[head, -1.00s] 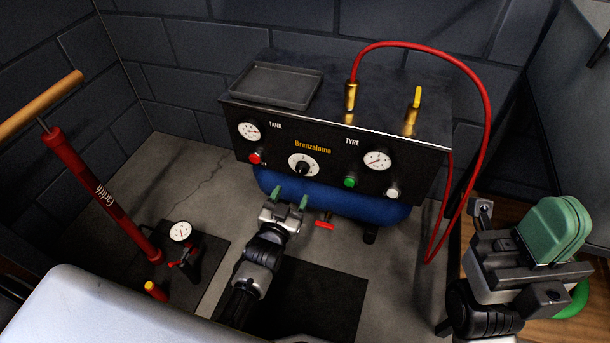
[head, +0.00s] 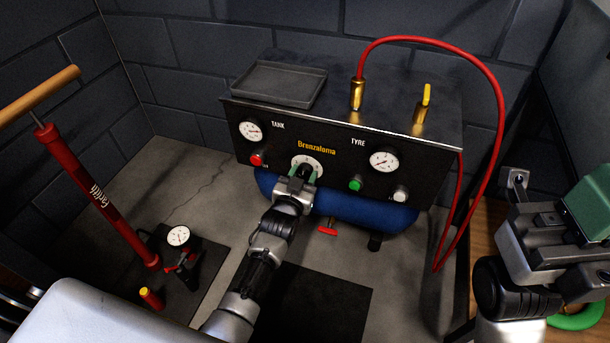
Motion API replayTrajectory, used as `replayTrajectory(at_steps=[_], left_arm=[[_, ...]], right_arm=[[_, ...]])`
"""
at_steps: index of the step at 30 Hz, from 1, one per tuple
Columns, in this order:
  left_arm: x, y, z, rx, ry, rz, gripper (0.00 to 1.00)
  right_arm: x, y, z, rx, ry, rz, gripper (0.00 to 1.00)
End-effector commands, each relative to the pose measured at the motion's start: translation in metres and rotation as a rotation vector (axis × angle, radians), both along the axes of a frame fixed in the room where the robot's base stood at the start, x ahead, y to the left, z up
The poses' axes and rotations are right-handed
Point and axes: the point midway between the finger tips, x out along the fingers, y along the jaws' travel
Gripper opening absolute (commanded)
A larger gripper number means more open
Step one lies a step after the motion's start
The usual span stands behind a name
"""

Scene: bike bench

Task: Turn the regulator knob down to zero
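The regulator knob (head: 306,170) is a small black knob on a white round dial, low in the middle of the compressor's black front panel (head: 332,141). My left gripper (head: 306,178) is right in front of it, its two green fingertips apart at either side of the knob. The gripper covers the lower part of the dial, so the pointer's reading is hidden. I cannot tell whether the fingers touch the knob. My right gripper (head: 563,210) is at the right edge, partly cut off, with its fingertips not clearly visible.
A red button (head: 257,160), a green button (head: 355,184) and a white button (head: 400,194) flank the dial. A red hose (head: 493,92) loops down at the right. A red floor pump (head: 97,193) stands at the left. A grey tray (head: 279,83) sits on top.

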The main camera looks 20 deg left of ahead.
Motion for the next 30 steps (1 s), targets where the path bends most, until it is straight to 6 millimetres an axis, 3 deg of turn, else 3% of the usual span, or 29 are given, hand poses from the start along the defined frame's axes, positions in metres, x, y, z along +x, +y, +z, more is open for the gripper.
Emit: replayTrajectory(at_steps=[1,5,17,22,30], left_arm=[[0.000,0.000,0.000,0.000,0.000,0.000,0.33],[0.000,0.000,0.000,0.000,0.000,-0.001,0.16],[0.000,-0.001,0.002,-0.094,0.004,-0.001,0.16],[0.001,-0.002,0.004,-0.217,0.007,-0.001,0.16],[0.001,-0.003,0.004,-0.469,0.016,-0.002,0.16]], right_arm=[[0.000,0.000,0.000,0.000,0.000,0.000,0.00],[0.000,0.000,0.000,-0.001,0.000,-0.001,0.00],[-0.002,0.001,0.005,0.003,0.007,0.006,0.00],[0.001,0.011,-0.007,-0.009,0.068,0.007,0.00],[-0.004,0.009,-0.013,-0.004,0.118,0.009,0.00]])
